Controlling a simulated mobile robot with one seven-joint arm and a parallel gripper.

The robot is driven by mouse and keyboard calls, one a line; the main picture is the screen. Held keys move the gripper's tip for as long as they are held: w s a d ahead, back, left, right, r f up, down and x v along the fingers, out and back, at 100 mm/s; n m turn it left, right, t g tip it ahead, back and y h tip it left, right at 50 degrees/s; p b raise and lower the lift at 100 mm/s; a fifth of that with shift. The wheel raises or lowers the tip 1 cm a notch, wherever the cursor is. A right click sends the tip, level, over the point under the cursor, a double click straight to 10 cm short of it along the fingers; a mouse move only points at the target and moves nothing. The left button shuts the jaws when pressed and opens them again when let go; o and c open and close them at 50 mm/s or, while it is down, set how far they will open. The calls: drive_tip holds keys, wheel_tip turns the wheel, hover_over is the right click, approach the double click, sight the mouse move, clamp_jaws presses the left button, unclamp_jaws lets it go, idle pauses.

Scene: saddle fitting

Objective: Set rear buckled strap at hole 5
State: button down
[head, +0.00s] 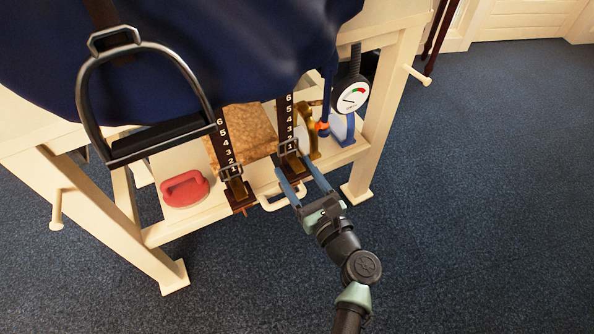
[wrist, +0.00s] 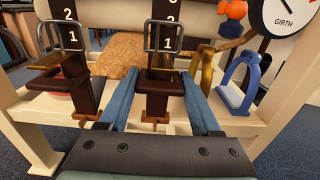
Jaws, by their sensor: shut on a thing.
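Two dark numbered straps hang side by side below the blue saddle cloth: a left strap (head: 223,133) and a right strap (head: 286,112). I cannot tell which the task calls rear. My gripper (head: 295,166) is shut on the dark lower end of the right strap (wrist: 160,97), one blue finger on each side. The right strap's metal buckle (wrist: 164,36) frames the 1, with its top bar near the 2. The tongues and holes are too small to tell.
A stirrup (head: 140,100) hangs at the left. A red oval object (head: 184,188), a brown sponge-like block (head: 243,130) and a blue stirrup-shaped piece (wrist: 238,90) are on the shelf. The girth gauge (head: 351,96) hangs at the right. Floor at the right is clear.

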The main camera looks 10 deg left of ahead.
wheel_tip(320, 180, up, 10)
drive_tip(key=p, duration=1)
drive_tip(key=shift+r, duration=0.1)
drive_tip(key=shift+c, duration=0.4)
unclamp_jaws()
drive_tip(key=shift+s, duration=0.1)
drive_tip(key=p+v, duration=0.4)
drive_tip(key=v, duration=0.9)
